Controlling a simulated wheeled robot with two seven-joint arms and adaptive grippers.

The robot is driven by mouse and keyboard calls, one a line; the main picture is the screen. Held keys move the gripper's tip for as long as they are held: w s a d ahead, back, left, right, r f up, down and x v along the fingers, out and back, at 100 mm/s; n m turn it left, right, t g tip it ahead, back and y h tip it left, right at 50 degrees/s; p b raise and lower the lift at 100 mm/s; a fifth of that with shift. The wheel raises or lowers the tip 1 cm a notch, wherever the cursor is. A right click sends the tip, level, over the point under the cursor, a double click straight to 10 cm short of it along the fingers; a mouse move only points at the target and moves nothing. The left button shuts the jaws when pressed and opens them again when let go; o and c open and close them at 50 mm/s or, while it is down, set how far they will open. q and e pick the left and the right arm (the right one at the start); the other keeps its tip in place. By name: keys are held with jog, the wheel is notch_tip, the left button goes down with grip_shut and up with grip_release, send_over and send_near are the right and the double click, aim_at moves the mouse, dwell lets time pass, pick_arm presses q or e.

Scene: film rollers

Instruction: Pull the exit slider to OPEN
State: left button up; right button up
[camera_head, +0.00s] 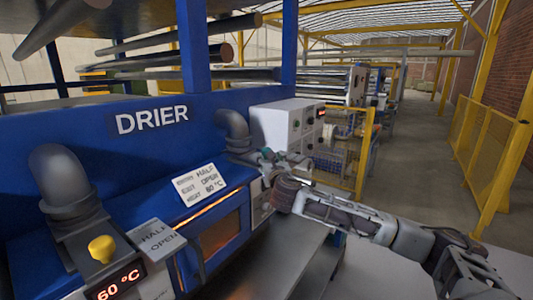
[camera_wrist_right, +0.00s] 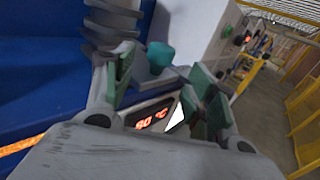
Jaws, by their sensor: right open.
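My right gripper (camera_head: 270,157) reaches in from the right to the far end of the blue drier (camera_head: 60,135). In the right wrist view, its green-padded fingers (camera_wrist_right: 164,78) are spread apart. A teal knob (camera_wrist_right: 160,55) shows between and just beyond the fingers, probably the exit slider's handle. I cannot tell whether a finger touches it. A grey ribbed pipe (camera_wrist_right: 110,22) rises beside it; the far elbow pipe also shows in the head view (camera_head: 235,130). The exit slider's markings and position are hidden by my gripper. My left gripper is not in view.
A card (camera_head: 200,183) appears to list entry HALF, exit OPEN, 60 °C. At the near end are a yellow knob (camera_head: 101,248), a HALF/OPEN plate (camera_head: 158,240) and a 60 °C display (camera_head: 120,283). A white control box (camera_head: 285,125) stands close behind my gripper.

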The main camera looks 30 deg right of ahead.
jog(key=shift+p+x, duration=0.65)
jog(key=shift+x, duration=3.35)
jog(key=shift+c, duration=0.5)
grip_shut()
